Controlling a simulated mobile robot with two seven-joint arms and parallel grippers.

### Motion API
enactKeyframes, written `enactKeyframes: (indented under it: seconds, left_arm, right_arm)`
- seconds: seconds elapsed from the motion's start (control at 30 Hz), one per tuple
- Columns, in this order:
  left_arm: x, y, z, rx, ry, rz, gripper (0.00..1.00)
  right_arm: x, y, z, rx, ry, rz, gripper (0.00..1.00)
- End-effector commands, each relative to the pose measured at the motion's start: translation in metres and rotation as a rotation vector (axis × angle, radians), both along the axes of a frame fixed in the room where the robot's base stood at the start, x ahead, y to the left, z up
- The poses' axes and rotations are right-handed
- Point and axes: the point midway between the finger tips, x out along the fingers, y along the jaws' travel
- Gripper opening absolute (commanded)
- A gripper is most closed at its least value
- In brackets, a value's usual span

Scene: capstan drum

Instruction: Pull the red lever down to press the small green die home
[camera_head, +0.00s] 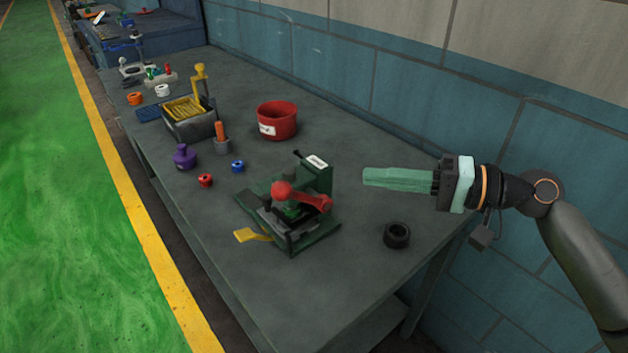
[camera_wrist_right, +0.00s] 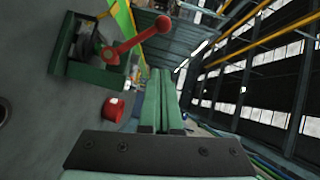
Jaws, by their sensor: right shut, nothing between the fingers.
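The green press (camera_head: 288,215) stands on the grey workbench with its red lever (camera_head: 314,201). The lever has a red ball knob (camera_head: 282,190) and lies low across the press in the head view. The lever also shows in the wrist view (camera_wrist_right: 139,41), on the green press body (camera_wrist_right: 88,75). A small bit of green, likely the die (camera_head: 291,209), shows under the lever; the lever partly hides it, and I cannot tell how deep it sits. My right gripper (camera_head: 366,177) is shut and empty, to the right of the press and apart from it. My left gripper is not in view.
A black ring (camera_head: 397,235) lies right of the press. A red bucket (camera_head: 277,121), a grey box with a yellow grille (camera_head: 189,122), a purple piece (camera_head: 184,157), a small red ring (camera_head: 205,180) and a blue ring (camera_head: 238,166) stand beyond. A tiled wall (camera_head: 415,100) runs behind.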

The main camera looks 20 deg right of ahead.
Motion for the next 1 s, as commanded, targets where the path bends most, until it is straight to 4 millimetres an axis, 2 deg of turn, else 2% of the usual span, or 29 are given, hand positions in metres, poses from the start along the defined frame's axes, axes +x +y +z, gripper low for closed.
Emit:
enactKeyframes:
  seconds: [0.53, 0.7, 1.0]
  left_arm:
    - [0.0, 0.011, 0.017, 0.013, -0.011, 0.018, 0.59]
    - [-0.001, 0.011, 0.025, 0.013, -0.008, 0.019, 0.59]
    - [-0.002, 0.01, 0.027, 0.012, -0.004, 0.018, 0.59]
  right_arm:
    - [0.044, 0.059, -0.005, 0.002, -0.002, 0.001, 0.0]
    - [0.038, 0.084, -0.01, 0.003, 0.001, 0.001, 0.0]
    - [0.036, 0.096, -0.015, 0.001, 0.001, -0.001, 0.0]
